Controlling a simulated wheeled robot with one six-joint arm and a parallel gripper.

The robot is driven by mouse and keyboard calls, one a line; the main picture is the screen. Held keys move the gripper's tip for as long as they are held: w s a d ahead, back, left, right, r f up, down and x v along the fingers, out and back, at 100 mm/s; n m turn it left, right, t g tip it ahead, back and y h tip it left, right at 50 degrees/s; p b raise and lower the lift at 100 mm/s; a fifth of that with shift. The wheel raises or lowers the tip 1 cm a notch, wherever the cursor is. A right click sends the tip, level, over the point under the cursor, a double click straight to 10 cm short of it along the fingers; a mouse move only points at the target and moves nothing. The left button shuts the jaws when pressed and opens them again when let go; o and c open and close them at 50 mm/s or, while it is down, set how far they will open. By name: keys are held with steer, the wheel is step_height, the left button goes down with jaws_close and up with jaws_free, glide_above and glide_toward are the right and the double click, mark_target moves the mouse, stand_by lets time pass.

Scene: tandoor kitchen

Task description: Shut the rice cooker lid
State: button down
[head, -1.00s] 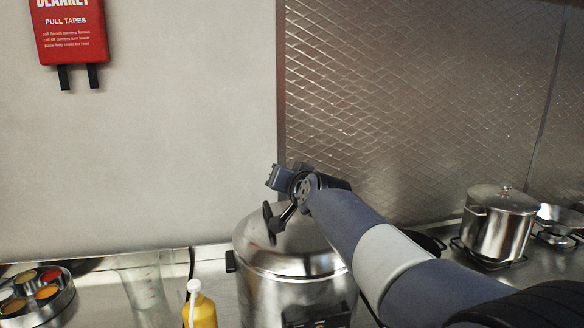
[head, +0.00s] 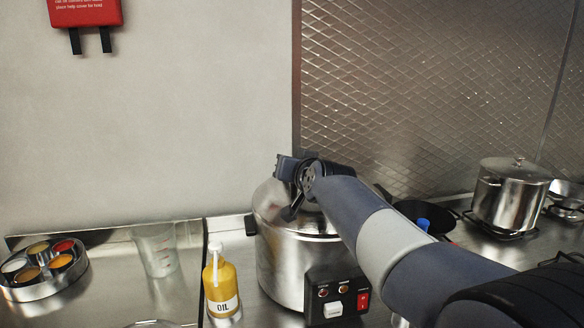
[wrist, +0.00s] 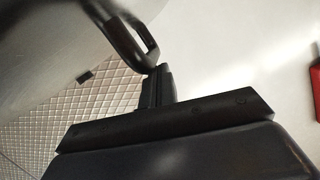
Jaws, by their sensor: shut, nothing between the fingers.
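The steel rice cooker (head: 280,268) stands on the counter, its front panel with switches facing me. Its domed lid (head: 266,198) looks down on the body or nearly so; my arm hides its right side, so I cannot tell whether it is fully seated. My gripper (head: 291,212) is over the lid, shut and empty. In the wrist view, the shut fingers (wrist: 155,88) are close to a black loop handle (wrist: 122,34) on the blurred grey lid; I cannot tell if they touch.
A yellow oil bottle (head: 221,284), a clear measuring jug (head: 156,252) and a round spice tin (head: 48,290) stand left of the cooker. A black pan (head: 408,212) and a steel pot (head: 507,205) are to the right. The wall is close behind.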

steer(key=shift+f, duration=0.4)
step_height(320, 180, up, 5)
steer(key=p, duration=0.3)
steer(key=b+v, duration=0.2)
steer(key=v, duration=0.8)
steer(key=shift+d, duration=0.3)
steer(key=shift+w+f, duration=0.1)
steer(key=shift+f, duration=0.05)
steer(key=x, duration=0.3)
steer(key=f+x, duration=0.1)
steer(key=x, duration=0.3)
steer(key=f+x, duration=0.1)
steer(key=x, duration=0.2)
steer(key=shift+a+f, duration=0.15)
steer(key=shift+f, duration=0.05)
steer(key=shift+a+f+b, duration=0.15)
steer(key=shift+f+b, duration=0.2)
steer(key=shift+f, duration=0.3)
